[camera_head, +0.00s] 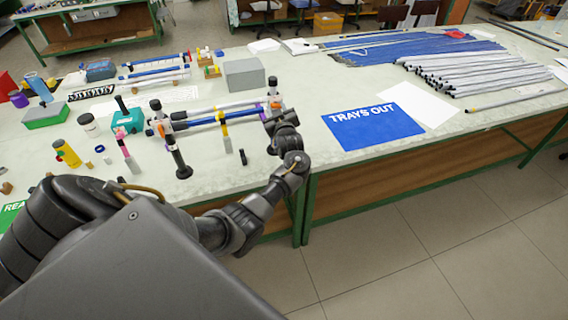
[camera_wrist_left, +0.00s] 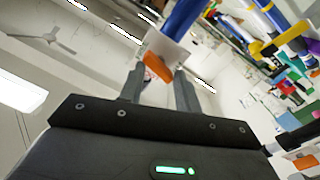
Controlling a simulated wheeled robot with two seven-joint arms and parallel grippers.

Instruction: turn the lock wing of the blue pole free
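The blue pole (camera_head: 203,121) lies across dark clamp stands on the bench in the head view. Its end shows at the top of the left wrist view (camera_wrist_left: 184,16), with a white collar (camera_wrist_left: 167,46) and an orange lock wing (camera_wrist_left: 157,68) on it. My left gripper (camera_head: 266,116) is at the pole's right end. In the left wrist view its two fingers (camera_wrist_left: 159,78) are apart, with the wing between their tips. I cannot tell whether either finger touches the wing. The wing is hidden or too small to make out in the head view. My right gripper is not in view.
Dark clamp posts (camera_head: 160,118) and a black stand (camera_head: 181,160) stand close by. A grey box (camera_head: 244,74) is behind. A blue "TRAYS OUT" mat (camera_head: 373,127) lies to the right, and many rods (camera_head: 475,72) lie beyond it. Bottles and small parts crowd the left side.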

